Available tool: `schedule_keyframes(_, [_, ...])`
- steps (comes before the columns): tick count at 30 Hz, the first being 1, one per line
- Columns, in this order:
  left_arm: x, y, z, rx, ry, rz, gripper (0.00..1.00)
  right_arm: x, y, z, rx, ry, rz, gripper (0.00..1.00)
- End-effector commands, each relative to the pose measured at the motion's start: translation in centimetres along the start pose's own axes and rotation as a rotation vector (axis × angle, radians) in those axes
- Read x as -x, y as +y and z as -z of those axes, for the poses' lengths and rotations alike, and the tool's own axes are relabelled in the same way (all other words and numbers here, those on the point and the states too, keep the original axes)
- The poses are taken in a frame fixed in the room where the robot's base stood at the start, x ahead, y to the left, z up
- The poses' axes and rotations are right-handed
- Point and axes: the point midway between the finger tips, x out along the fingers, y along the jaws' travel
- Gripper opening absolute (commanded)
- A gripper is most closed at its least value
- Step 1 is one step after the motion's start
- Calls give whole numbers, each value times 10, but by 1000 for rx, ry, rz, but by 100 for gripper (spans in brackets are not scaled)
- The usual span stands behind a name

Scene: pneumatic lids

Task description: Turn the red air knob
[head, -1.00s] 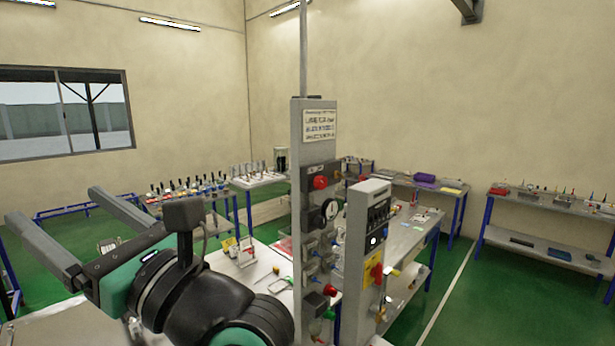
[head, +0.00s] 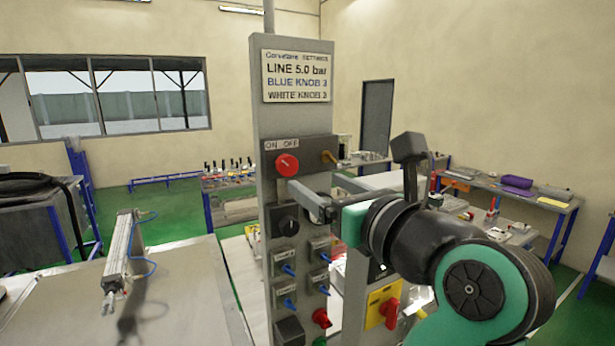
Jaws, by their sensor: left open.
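A round red knob (head: 287,165) sits on a dark block under an ON OFF label, high on the grey upright panel (head: 265,120). A second red knob (head: 322,317) is low on the same panel. A red handle (head: 389,313) sits on a yellow plate to the right. I cannot tell from the picture alone which one is the air knob. My left gripper (head: 313,182) is open and empty, with its two fingers pointing left across the panel. It is just below and right of the upper red knob, with no visible contact. The wrist hides part of the panel's right side.
The panel's sign (head: 296,76) reads LINE 5.0 bar, BLUE KNOB 3, WHITE KNOB 3. A black dial (head: 287,223) and several blue-levered valves are below the upper knob.

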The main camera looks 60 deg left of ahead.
Motion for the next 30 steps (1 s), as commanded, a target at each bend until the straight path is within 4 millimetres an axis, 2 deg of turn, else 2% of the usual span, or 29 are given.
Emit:
schedule_keyframes(4, [-4,0,-1,0,-1,-2,80,-2,0,1,0,0,0,50])
schedule_keyframes(7, [-15,0,-2,0,0,-3,80,-3,0,2,0,0,0,50])
schedule_keyframes(15, [-74,1,-3,-1,-1,-5,80,-8,0,7,0,0,0,50])
schedule_keyframes(21, [-107,1,-2,-1,-2,-3,80,-11,0,10,0,0,0,50])
schedule_keyframes(24, [-114,0,-2,-1,-1,-1,80,-12,0,10,0,0,0,50])
schedule_keyframes(30, [-116,0,-1,0,-1,0,80,-12,0,10,0,0,0,50])
